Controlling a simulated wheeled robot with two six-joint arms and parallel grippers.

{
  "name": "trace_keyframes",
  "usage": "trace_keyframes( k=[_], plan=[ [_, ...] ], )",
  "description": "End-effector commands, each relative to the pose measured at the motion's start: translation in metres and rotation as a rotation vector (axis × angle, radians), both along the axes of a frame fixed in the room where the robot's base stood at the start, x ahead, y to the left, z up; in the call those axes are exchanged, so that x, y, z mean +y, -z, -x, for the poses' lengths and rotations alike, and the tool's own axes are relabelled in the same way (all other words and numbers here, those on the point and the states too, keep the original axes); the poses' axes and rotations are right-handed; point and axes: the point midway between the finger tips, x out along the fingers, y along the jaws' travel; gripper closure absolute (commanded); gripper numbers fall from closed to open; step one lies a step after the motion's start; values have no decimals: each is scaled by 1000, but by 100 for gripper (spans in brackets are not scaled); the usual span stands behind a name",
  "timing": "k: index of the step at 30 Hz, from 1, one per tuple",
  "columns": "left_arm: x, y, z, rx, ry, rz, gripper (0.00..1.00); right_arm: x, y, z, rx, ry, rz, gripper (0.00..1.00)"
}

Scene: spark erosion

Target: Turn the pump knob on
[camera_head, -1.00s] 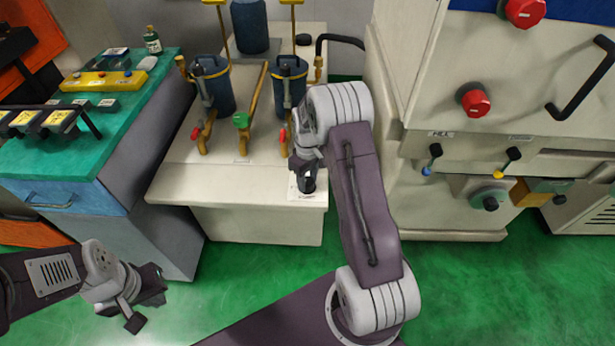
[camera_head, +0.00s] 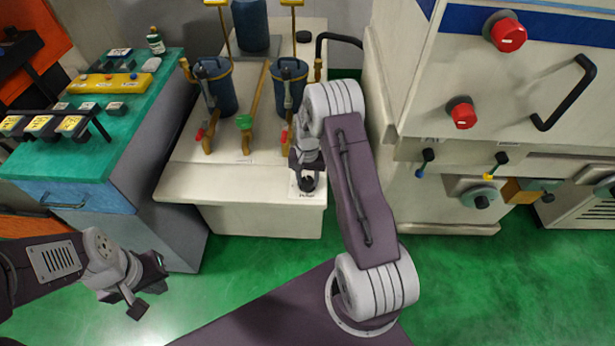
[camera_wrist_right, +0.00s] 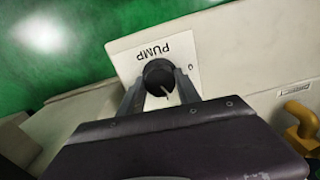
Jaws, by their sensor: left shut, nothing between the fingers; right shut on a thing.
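The black pump knob (camera_wrist_right: 158,76) sits on a white plate marked PUMP (camera_wrist_right: 180,54) in the right wrist view. It also shows in the head view (camera_head: 307,184) on the front top edge of the white pump cabinet, partly hidden by my gripper. My right gripper (camera_head: 306,172) reaches down to it, and its two fingers are closed on the knob's sides. A white pointer line on the knob points down and slightly right in the wrist view. My left gripper (camera_head: 148,290) is shut and empty above the green floor, away from the cabinet.
The white cabinet (camera_head: 240,215) carries blue filter canisters (camera_head: 217,90) and pipes with red and green valves behind the knob. A teal bench (camera_head: 120,150) stands at left. A large machine (camera_head: 440,190) with red buttons and black handles stands at right.

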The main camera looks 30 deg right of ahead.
Motion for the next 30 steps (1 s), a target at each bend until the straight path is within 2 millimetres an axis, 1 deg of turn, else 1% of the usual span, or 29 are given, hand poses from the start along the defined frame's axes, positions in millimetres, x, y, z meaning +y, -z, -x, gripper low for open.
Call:
trace_keyframes(
  k=[1, 6, 15, 21, 30],
  plan=[
    [0, -4, 0, 0, 0, 0, 100, 0, -2, 0, -2, 38, 1, 100],
    [0, -8, 0, 0, 0, 0, 100, -1, -2, -1, -3, 175, 1, 100],
    [0, -13, 0, 0, 0, 0, 100, -1, -1, -1, -3, 341, 1, 100],
    [0, -14, 0, 0, 0, 0, 100, -1, -1, -1, -4, 397, 1, 100],
    [0, -15, 0, 0, 0, 0, 100, -1, -1, -1, -4, 419, 1, 100]
  ],
)
